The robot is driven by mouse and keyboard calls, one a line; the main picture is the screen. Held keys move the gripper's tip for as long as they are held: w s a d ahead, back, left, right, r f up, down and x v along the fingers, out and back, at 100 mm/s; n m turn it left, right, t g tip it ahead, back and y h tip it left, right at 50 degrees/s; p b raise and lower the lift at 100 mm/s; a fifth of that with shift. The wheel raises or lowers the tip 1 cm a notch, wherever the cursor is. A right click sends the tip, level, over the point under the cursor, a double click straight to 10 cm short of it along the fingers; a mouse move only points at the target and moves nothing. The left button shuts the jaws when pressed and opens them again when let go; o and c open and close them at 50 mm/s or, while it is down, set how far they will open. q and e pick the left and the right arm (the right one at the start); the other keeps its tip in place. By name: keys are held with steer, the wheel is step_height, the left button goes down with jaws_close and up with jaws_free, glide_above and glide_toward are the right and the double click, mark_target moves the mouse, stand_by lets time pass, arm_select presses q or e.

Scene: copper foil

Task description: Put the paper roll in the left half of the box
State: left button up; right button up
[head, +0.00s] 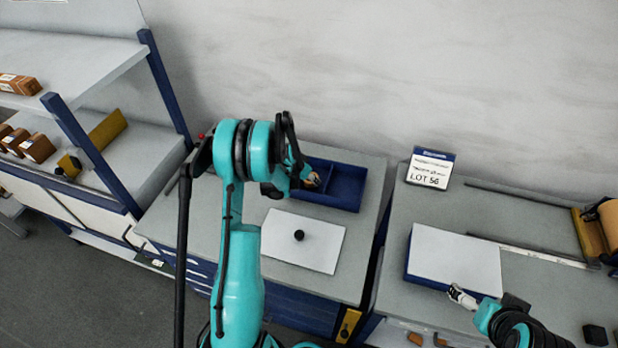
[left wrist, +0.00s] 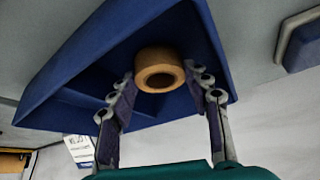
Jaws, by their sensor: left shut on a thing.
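The blue box (head: 345,203) stands on the left table, with a divider splitting it into two compartments. My left gripper (head: 304,178) reaches down into its left half. The box (left wrist: 75,75) also shows in the left wrist view. There the brown paper roll (left wrist: 160,72), with its round hole visible, sits between the two fingers of my left gripper (left wrist: 160,84), which is shut on it. The roll is within the left compartment; whether it touches the floor I cannot tell. My right gripper (head: 462,297) is beside the white-topped box on the right table; its jaw state is unclear.
A white lid with a black knob (head: 302,241) lies in front of the blue box. A white-topped blue box (head: 455,259) and a LOT 56 sign (head: 430,169) stand on the right table. A brown roll (head: 609,222) is at the far right. Shelves with brown boxes (head: 37,148) stand left.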

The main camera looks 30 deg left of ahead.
arm_select(q)
steer(key=o, duration=1.1)
steer(key=shift+f, duration=0.15)
steer(key=shift+o, duration=0.2)
steer(key=shift+s+r+p, duration=0.1)
steer(key=shift+r+p, duration=0.2)
steer(key=shift+r, duration=0.15)
steer(key=d+p+v, duration=0.1)
steer(key=v, duration=1)
steer(key=s+d+r, duration=0.3)
steer(key=d+r, duration=0.3)
steer(key=r, duration=0.2)
steer(key=s+d+r, duration=0.4)
steer(key=s+d, duration=0.3)
steer(key=s, duration=0.2)
steer(key=s+d+r+n+t, duration=0.1)
steer(key=s+d+r, duration=0.3)
steer(key=s+d, duration=0.4)
steer(key=s, duration=0.2)
steer(key=shift+s+d+n+y, duration=0.2)
steer(key=shift+s+n+y, duration=0.1)
steer(key=shift+y, duration=0.1)
